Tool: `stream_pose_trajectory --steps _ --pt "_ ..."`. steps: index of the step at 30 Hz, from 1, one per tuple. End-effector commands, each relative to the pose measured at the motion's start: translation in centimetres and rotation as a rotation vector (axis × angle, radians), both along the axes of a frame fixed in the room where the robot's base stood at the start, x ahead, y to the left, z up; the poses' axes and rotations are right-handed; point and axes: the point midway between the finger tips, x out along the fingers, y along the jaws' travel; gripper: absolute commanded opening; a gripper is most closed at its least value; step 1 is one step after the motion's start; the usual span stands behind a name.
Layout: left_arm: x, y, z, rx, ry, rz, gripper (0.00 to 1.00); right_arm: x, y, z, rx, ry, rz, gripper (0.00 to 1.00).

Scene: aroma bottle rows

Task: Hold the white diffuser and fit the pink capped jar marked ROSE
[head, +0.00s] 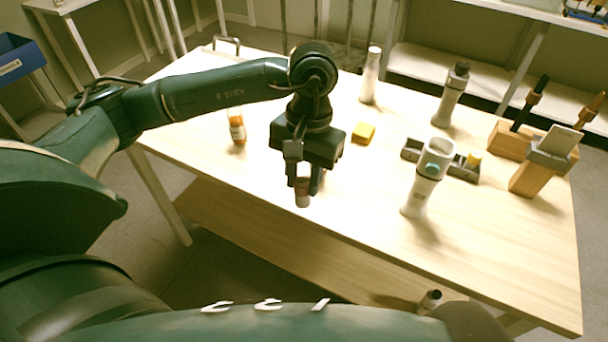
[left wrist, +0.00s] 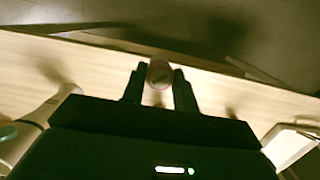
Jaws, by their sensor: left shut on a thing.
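My left gripper (head: 303,188) is shut on a small jar (head: 303,198) with a dull pink part, held near the table's front edge. The jar also shows between the fingertips in the left wrist view (left wrist: 159,74); its label cannot be read. The white diffuser (head: 426,176), with a teal round button and an open-looking top, stands upright on the table to the right of the gripper, apart from it. A pale body at the left of the left wrist view (left wrist: 38,122) appears to be the diffuser. My right gripper is not in view.
A grey tray (head: 412,150) with a yellow item lies behind the diffuser. A wooden holder (head: 508,139) fills the right. Table between gripper and diffuser is clear.

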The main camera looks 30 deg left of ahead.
Motion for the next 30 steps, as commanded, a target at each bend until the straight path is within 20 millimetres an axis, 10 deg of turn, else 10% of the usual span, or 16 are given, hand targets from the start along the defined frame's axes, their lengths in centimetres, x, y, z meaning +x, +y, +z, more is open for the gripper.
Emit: stream_pose_trajectory --steps 11,30 --pt "2.7 -2.2 1.7 -0.004 -0.004 0.264 0.08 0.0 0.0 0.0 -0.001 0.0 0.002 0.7" --pt "12.3 -13.9 13.0 -0.007 -0.003 1.67 0.08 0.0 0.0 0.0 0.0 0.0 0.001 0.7"
